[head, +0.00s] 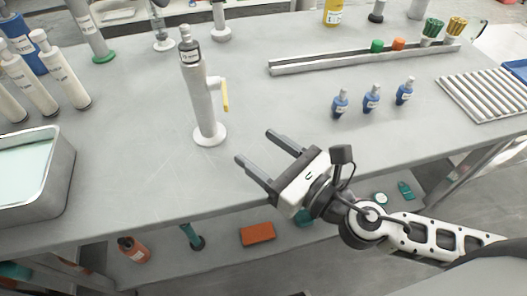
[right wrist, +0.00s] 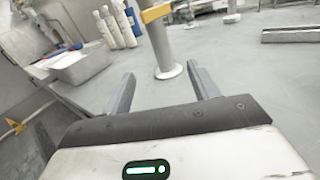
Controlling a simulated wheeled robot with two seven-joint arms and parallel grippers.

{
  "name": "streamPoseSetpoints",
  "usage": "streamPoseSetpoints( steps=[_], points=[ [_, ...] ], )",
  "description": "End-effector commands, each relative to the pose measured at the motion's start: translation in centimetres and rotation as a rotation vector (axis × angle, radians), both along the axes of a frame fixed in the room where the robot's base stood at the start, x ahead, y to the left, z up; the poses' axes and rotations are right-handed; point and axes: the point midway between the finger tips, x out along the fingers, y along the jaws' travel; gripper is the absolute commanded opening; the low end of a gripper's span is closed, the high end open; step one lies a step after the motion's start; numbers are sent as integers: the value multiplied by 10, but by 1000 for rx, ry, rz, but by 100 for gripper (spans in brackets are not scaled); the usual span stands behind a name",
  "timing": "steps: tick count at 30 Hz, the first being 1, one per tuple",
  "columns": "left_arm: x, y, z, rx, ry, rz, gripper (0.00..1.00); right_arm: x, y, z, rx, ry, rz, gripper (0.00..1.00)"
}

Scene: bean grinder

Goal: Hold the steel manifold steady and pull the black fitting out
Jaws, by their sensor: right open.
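The steel manifold (head: 203,108) stands upright on the grey bench on a round white base. A short side arm with a yellow handle (head: 225,95) sticks out to its right. The black fitting (head: 189,55) sits on its top and carries a label. My right gripper (head: 254,146) is open and empty, to the lower right of the manifold and apart from it. In the right wrist view the manifold's lower column (right wrist: 160,50) stands beyond and between the two fingers; its top is out of frame. My left gripper is not in view.
A metal tray (head: 66,180) and several white bottles (head: 62,75) stand at the left. Three small blue bottles (head: 372,98) stand right of the manifold. A long rail (head: 345,60) lies behind them, and a ribbed rack (head: 487,95) is at the right. Bench space before the manifold is clear.

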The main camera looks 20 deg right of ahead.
Motion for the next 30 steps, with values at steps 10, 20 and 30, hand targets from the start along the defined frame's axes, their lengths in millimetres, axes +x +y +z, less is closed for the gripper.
streamPoseSetpoints(
  steps=[10,20,30],
  points=[
    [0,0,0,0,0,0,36,25,18,-6,-52,-26,-4,60],
    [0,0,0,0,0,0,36,81,55,-6,-51,-24,-5,60],
    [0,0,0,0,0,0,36,124,82,-7,-52,-19,-3,60]
  ],
)
